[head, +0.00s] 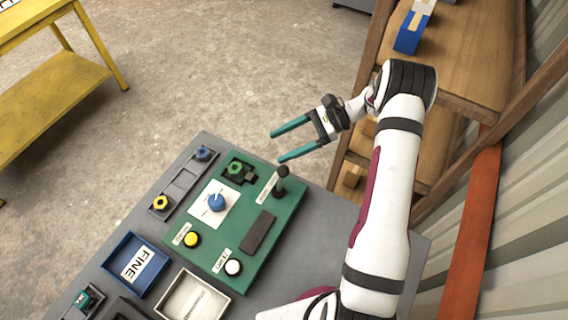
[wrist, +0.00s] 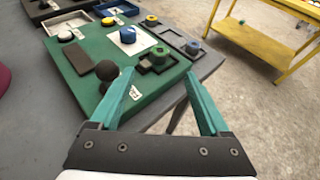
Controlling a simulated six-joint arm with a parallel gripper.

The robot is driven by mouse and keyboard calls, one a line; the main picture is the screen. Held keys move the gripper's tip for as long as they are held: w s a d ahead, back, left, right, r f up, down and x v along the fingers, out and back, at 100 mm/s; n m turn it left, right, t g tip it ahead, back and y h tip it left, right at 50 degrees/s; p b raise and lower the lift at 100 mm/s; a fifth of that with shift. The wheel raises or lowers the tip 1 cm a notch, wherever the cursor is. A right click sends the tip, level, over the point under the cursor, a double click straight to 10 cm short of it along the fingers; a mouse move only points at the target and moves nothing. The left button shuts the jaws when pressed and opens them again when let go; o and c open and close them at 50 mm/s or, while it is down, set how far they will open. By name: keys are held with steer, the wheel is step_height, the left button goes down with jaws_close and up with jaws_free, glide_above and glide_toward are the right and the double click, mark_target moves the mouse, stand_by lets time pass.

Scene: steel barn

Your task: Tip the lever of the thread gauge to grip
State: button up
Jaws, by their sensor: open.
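The thread gauge is a green board (head: 285,222) on the grey bench, also seen in the wrist view (wrist: 90,88). Its lever (head: 281,180) is a dark stem with a round black knob, standing near the board's right corner in the head view. In the wrist view a black lever knob (wrist: 107,70) shows left of my left finger. A green ring piece (head: 236,167) sits in a dark holder on the board. My gripper (head: 276,147) is open and empty, above and beyond the lever in the head picture, apart from it. The lettering beside the lever is too small to read.
The board also carries a blue knob (head: 216,203), a yellow button (head: 192,239), a white button (head: 233,267) and a dark slab (head: 258,232). A rack (head: 181,180) with blue and yellow pieces lies alongside. Trays, one blue "FINE" (head: 152,280), stand near. Wooden shelving (head: 463,75) rises right.

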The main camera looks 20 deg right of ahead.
steer(key=shift+c, duration=0.6)
steer(key=s+d+n+y, duration=0.1)
steer(key=d+n, duration=0.1)
steer(key=d, duration=0.1)
steer(key=s+d+n, duration=0.2)
steer(key=d+n, duration=0.1)
steer(key=s+d+n+y, duration=0.1)
steer(key=s+d+n, duration=0.1)
steer(key=d+n, duration=0.1)
steer(key=shift+s+f+t+y, duration=0.1)
steer(key=shift+f+t+y, duration=0.2)
steer(key=shift+t, duration=0.1)
steer(key=c, duration=1)
steer(key=s+d+n, duration=0.1)
steer(key=d+n, duration=0.1)
steer(key=s+d+n+t+y, duration=0.1)
steer(key=s+d+n, duration=0.1)
steer(key=n, duration=0.1)
steer(key=s+d+n+t, duration=0.1)
steer(key=d+n, duration=0.1)
steer(key=d, duration=0.1)
steer(key=shift+s+f+n+y, duration=0.2)
steer(key=shift+s+n+y, duration=0.1)
steer(key=shift+n+y, duration=0.1)
jaws_close()
glide_above(302, 183)
steer(key=shift+r, duration=0.15)
